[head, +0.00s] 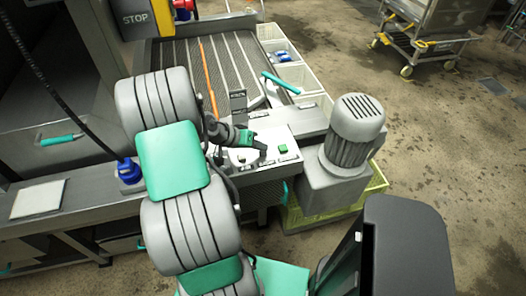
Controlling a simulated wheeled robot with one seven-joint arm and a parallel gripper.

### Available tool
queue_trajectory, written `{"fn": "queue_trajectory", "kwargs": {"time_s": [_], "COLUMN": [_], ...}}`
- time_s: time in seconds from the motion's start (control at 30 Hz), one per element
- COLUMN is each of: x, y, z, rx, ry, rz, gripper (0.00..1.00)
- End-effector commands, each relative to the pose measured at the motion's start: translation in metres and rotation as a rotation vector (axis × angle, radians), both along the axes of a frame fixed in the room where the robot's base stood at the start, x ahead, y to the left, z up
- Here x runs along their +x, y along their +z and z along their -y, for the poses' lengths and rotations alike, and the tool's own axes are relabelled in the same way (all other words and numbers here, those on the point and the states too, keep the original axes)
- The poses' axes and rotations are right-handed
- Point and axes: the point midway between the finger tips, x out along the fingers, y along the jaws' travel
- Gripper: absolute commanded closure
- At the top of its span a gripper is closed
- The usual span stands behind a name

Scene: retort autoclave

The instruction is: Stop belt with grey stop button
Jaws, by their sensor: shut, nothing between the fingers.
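My gripper (262,151) is shut and empty, its dark fingertips low over the pale control panel (292,136) at the near end of the belt. A green button (283,149) shows on the panel just right of the fingertips. I cannot make out the grey stop button for sure; the gripper hides part of the panel. I cannot tell whether the fingertips touch the panel. The belt (180,65) is a dark grey slatted surface with an orange line, behind the panel.
A grey motor (357,130) stands right of the panel, above a yellow-green crate (374,188). White bins (295,75) line the belt's right side. A dark box marked STOP (135,18) hangs at the upper left. A wheeled cart (430,25) stands at the back right; the floor between is clear.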

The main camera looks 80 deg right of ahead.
Motion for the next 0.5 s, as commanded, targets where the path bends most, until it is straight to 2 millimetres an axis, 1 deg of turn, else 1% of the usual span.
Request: {"fn": "queue_trajectory", "kwargs": {"time_s": [0.03,0.1,0.4,0.5], "x": [0.0001,0.0002,0.0003,0.0004], "y": [0.0057,0.0086,0.0089,0.014], "z": [0.0001,0.0002,0.0003,0.0006], "rx": [-0.001,-0.001,-0.002,-0.003], "ry": [0.001,0.001,0.0,0.0], "rz": [0.0,0.0,0.0,0.001], "gripper": [1.0,1.0,1.0,1.0]}}
